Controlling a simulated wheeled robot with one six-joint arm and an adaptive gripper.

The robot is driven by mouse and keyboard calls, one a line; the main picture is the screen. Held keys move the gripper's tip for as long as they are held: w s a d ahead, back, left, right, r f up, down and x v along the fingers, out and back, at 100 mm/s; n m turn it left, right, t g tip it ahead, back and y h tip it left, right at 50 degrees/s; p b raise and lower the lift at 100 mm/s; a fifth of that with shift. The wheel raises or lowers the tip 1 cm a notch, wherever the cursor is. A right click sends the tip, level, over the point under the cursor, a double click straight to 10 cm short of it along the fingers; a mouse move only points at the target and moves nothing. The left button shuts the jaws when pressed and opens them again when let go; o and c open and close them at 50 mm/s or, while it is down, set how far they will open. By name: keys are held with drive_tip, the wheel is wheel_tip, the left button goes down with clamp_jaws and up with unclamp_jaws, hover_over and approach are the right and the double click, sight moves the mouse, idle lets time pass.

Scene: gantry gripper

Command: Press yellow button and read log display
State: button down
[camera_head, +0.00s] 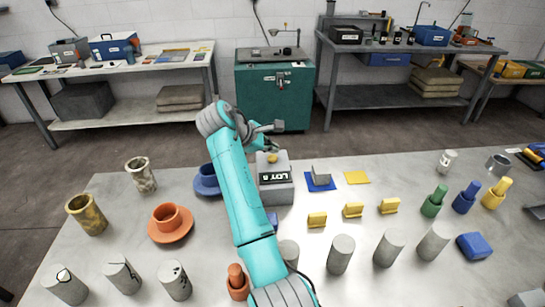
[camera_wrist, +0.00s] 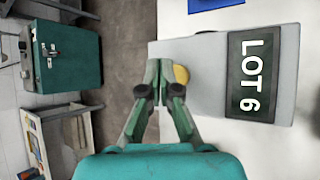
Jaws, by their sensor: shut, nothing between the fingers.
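A grey box (camera_head: 276,190) stands on the table. Its dark display (camera_head: 276,177) faces the head camera, and in the wrist view the display (camera_wrist: 250,75) reads "LOT 6" turned sideways. A round yellow button (camera_head: 272,158) is on top of the box, and it also shows in the wrist view (camera_wrist: 181,74), partly hidden behind a finger. My gripper (camera_wrist: 162,66) is shut and empty, with its fingertips at the button's edge. I cannot tell whether they touch or press it.
A blue pad with a grey block (camera_head: 320,177) and yellow blocks (camera_head: 353,210) lie to the right. Grey cylinders (camera_head: 340,255) stand in front.

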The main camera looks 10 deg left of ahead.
sight(271, 157)
drive_tip(key=shift+f, duration=0.1)
drive_tip(key=shift+f, duration=0.35)
drive_tip(key=shift+f, duration=0.5)
idle(1.0)
drive_tip(key=shift+r, duration=0.95)
drive_tip(key=shift+r, duration=2.5)
